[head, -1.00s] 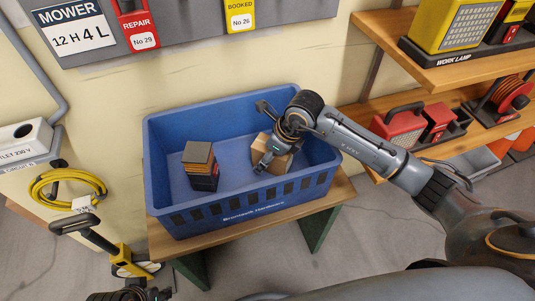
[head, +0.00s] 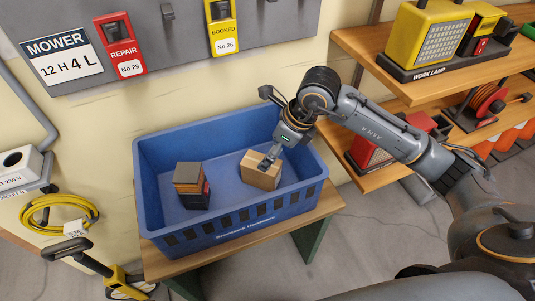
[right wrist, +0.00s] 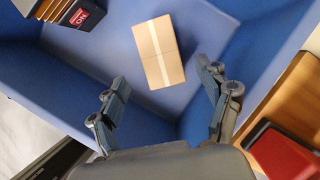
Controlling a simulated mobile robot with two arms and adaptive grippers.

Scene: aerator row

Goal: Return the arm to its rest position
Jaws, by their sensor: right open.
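My right gripper (head: 268,160) is over the blue crate (head: 150,165), above a small cardboard box (head: 262,177). In the right wrist view the gripper (right wrist: 162,74) is open, its two fingers spread wide and empty. There the box (right wrist: 160,52), with a pale tape strip, lies on the crate floor beyond the fingertips, clear of both. My left gripper is not in view.
A stack of dark and brown blocks (head: 192,186) stands in the crate's left part. The crate sits on a wooden bench (head: 310,220). Shelves with a yellow work lamp (head: 432,38) and red cases (head: 368,152) are close to my right arm.

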